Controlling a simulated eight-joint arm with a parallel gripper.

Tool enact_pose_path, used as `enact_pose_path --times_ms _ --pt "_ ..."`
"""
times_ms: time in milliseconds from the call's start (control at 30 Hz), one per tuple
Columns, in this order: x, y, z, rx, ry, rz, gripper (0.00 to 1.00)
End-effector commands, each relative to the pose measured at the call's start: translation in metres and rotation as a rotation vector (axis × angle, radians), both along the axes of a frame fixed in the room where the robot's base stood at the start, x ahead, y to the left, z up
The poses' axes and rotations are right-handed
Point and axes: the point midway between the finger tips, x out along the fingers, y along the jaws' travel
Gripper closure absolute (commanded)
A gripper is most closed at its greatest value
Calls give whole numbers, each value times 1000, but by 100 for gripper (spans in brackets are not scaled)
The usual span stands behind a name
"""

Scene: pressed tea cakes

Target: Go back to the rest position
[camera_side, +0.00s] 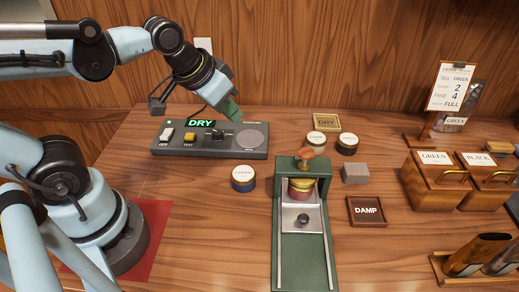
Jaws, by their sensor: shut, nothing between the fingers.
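My gripper (232,110) hangs at the upper left in the side view, above the back right part of a dark grey tester. Its fingers show small and partly turned away, and they appear shut with nothing held. The tester (173,152) shows a green lit "DRY" readout, a white and a yellow switch, a black knob and a round grey plate. My gripper is near the round plate; I cannot tell the exact gap.
A green press (284,235) with a wooden knob stands at centre. Around it are a blue tin (243,181), two tins (316,144) (347,145), a grey block (355,174), a DRY tray (326,129) and a DAMP tray (352,219). Tea boxes (432,190) stand right.

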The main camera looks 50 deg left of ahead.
Motion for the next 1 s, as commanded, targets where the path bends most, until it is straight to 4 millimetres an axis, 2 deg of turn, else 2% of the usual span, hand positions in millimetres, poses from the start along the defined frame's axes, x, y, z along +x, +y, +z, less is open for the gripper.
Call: enact_pose_path --times_ms 100,233,1000 --pt "-9 13 -9 5 -56 29 100" --pt "-12 18 -13 10 -86 40 100" --pt "-12 18 -13 10 -89 41 100"
